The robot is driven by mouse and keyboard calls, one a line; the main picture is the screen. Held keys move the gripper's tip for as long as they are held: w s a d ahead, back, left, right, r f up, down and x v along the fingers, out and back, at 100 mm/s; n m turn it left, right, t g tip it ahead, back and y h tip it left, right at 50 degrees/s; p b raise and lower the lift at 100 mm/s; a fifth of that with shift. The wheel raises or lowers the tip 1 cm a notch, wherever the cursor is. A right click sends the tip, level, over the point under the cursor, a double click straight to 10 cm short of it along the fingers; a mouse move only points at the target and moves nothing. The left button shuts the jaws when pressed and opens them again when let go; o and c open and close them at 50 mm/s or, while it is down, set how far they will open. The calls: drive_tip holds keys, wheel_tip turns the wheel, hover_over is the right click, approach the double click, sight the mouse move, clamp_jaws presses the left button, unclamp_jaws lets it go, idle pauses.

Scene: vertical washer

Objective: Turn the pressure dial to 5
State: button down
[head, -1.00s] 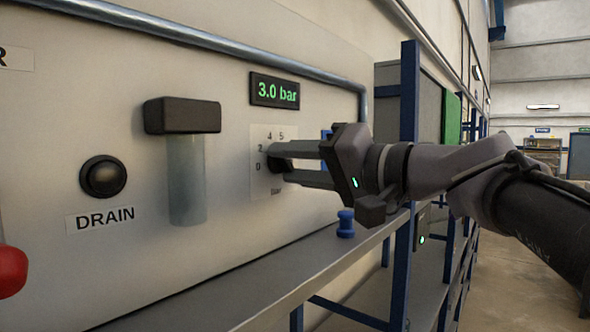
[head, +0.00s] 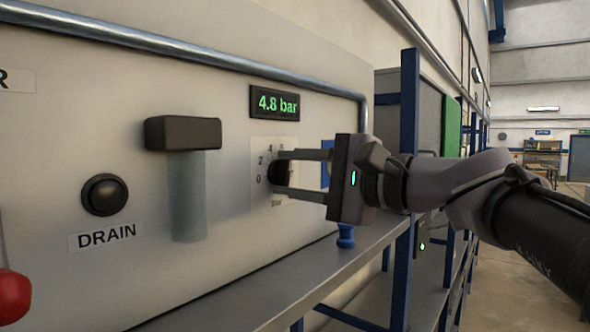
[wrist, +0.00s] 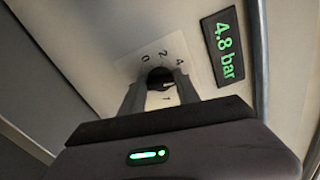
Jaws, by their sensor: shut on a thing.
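The pressure dial (head: 281,172) is a dark round knob on a white scale plate (head: 259,147) on the washer panel. The numbers 0, 2 and 4 show; the rest of the scale is partly hidden by my fingers. My gripper (head: 284,172) is shut on the dial, one finger above and one below it. In the wrist view the dial (wrist: 160,77) sits between the two fingertips. The green display (head: 275,103) above the dial reads 4.8 bar, and the wrist view display (wrist: 226,48) reads the same.
Left of the dial are a dark-capped clear tube (head: 187,190), a black DRAIN button (head: 105,194) and a red knob (head: 12,295). A metal shelf (head: 290,285) runs below the panel with a blue spool-like part (head: 345,237) on it. A blue post (head: 409,150) stands behind my wrist.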

drive_tip(key=shift+m, duration=0.7)
drive_tip(key=c, duration=0.9)
unclamp_jaws()
